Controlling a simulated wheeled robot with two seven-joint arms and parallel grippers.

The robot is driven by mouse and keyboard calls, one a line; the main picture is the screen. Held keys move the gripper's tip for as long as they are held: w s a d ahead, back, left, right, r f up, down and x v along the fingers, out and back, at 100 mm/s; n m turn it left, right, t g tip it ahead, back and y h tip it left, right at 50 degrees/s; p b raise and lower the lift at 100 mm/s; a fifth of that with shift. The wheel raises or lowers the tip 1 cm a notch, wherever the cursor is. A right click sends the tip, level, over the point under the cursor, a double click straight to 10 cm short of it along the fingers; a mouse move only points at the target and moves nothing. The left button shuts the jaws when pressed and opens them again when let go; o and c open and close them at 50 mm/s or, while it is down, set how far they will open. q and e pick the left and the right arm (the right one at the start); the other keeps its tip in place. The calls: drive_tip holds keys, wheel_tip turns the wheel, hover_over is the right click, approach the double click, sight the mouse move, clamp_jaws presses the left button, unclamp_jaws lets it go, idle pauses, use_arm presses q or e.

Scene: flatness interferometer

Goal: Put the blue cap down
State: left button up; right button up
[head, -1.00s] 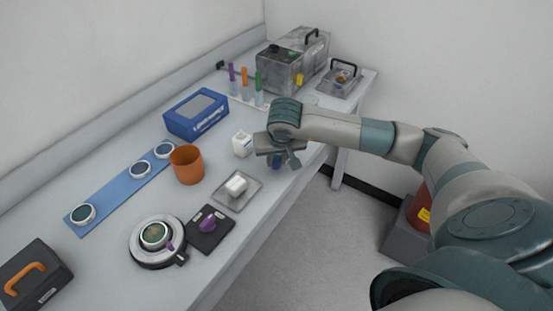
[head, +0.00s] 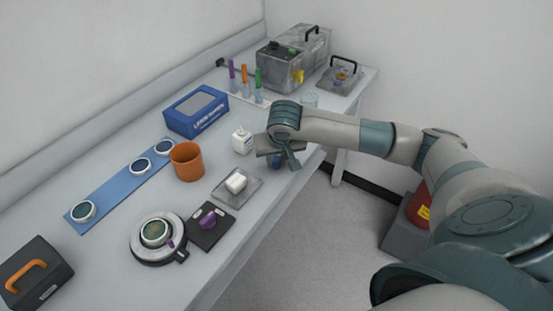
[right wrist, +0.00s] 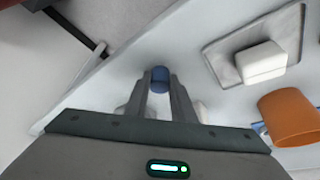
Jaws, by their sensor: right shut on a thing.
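The blue cap (right wrist: 160,78) sits between the fingertips of my right gripper (right wrist: 160,92) in the right wrist view. In the head view the blue cap (head: 276,161) shows as a small blue patch under my right gripper (head: 278,158), partly hidden by the fingers. My right gripper is shut on the cap near the front edge of the table (head: 215,260). I cannot tell whether the cap touches the tabletop. My left gripper is not in view.
Near the gripper are a white bottle (head: 242,141) and a tray (head: 248,196) with a white block (head: 236,183). The table's front edge is close.

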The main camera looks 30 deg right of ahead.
sight(276, 159)
drive_tip(key=o, duration=1)
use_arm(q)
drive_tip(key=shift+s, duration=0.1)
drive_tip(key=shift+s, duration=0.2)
use_arm(e)
drive_tip(key=shift+r, duration=0.1)
drive_tip(key=shift+v, duration=0.8)
drive_tip(key=shift+s+a+r, duration=0.1)
drive_tip(key=shift+s+r, duration=0.1)
drive_tip(key=shift+r, duration=0.45)
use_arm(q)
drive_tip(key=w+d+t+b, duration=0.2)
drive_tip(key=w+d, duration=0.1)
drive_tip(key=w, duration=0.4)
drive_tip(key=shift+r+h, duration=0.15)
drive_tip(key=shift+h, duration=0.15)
use_arm(e)
drive_tip(key=shift+v, duration=4.55)
